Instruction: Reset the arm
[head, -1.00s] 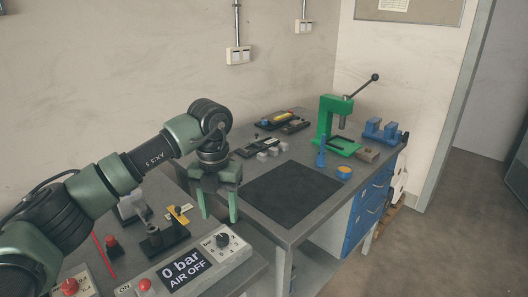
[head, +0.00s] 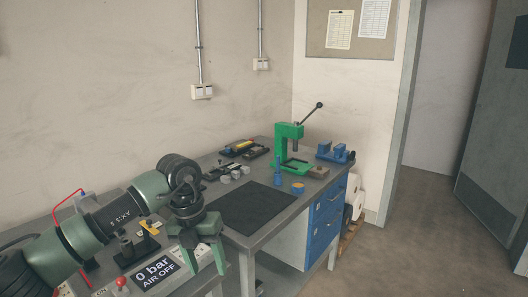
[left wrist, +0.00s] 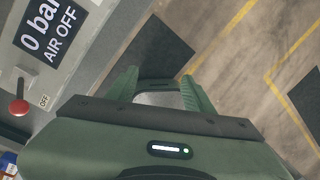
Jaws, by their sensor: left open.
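My left arm comes in from the left in the head view. Its green left gripper (head: 206,258) points down with its two fingers apart and nothing between them. It hangs by the front edge of the left bench, next to the grey control panel (head: 190,284) with the "0 bar AIR OFF" display (head: 155,272). In the left wrist view the open gripper (left wrist: 160,78) is above the floor, with the display (left wrist: 50,28) and a red knob (left wrist: 19,107) to its left. My right gripper is not in view.
The right bench holds a black mat (head: 250,206), a green lever press (head: 290,145), blue fixtures (head: 335,153) and small grey parts (head: 235,175). Blue drawers (head: 327,215) are beneath. The floor (head: 400,240) to the right is clear up to an open door (head: 497,150).

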